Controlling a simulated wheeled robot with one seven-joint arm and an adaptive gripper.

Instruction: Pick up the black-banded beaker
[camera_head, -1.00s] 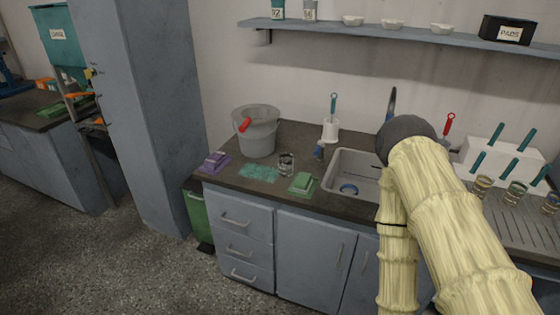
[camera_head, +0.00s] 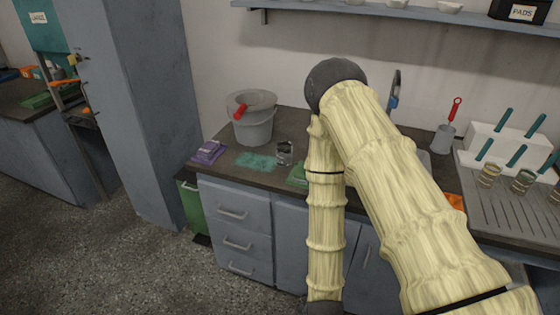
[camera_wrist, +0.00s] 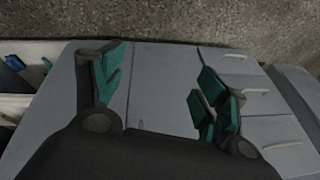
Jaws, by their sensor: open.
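A clear glass beaker with a dark band (camera_head: 284,154) stands upright on the counter in the head view, right of a teal mat and left of my arm. It appears to be the black-banded one. My gripper (camera_wrist: 160,88) shows in the wrist view with its green-padded fingers spread and nothing between them. Beyond the fingers are grey cabinet fronts and the speckled floor. The beaker cannot be made out in the wrist view. My gripper is hidden in the head view, where my arm covers much of the sink.
A grey bucket (camera_head: 252,118) stands behind the beaker, near the purple item (camera_head: 209,152) and teal mat (camera_head: 256,161). A green item (camera_head: 297,175) lies partly behind my arm. Other beakers (camera_head: 489,176) stand on the draining board (camera_head: 490,207) at right. A shelf (camera_head: 400,15) hangs above.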

